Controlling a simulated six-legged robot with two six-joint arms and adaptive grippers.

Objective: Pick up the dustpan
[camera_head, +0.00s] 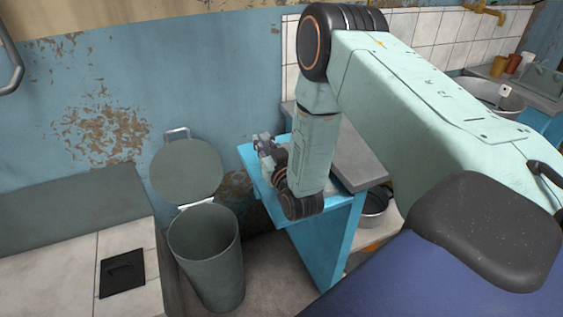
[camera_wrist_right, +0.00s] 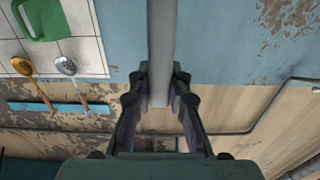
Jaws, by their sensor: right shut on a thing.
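My right gripper (camera_head: 266,148) is over the left end of the blue cabinet top, partly hidden by my own arm. In the right wrist view my right gripper (camera_wrist_right: 158,105) has its fingers on both sides of a grey bar-like handle (camera_wrist_right: 161,45) and is shut on it. The handle runs up out of the picture. Its other end is out of sight, so I cannot tell whether it is the dustpan's. No dustpan pan shows clearly in either view. My left gripper is not in view.
A grey bin (camera_head: 207,262) with its lid (camera_head: 186,171) raised stands left of the blue cabinet (camera_head: 325,240). A black plate (camera_head: 122,274) lies on the tiled ledge. Slotted spoons (camera_wrist_right: 66,66) and a green board (camera_wrist_right: 42,18) show in the wrist view.

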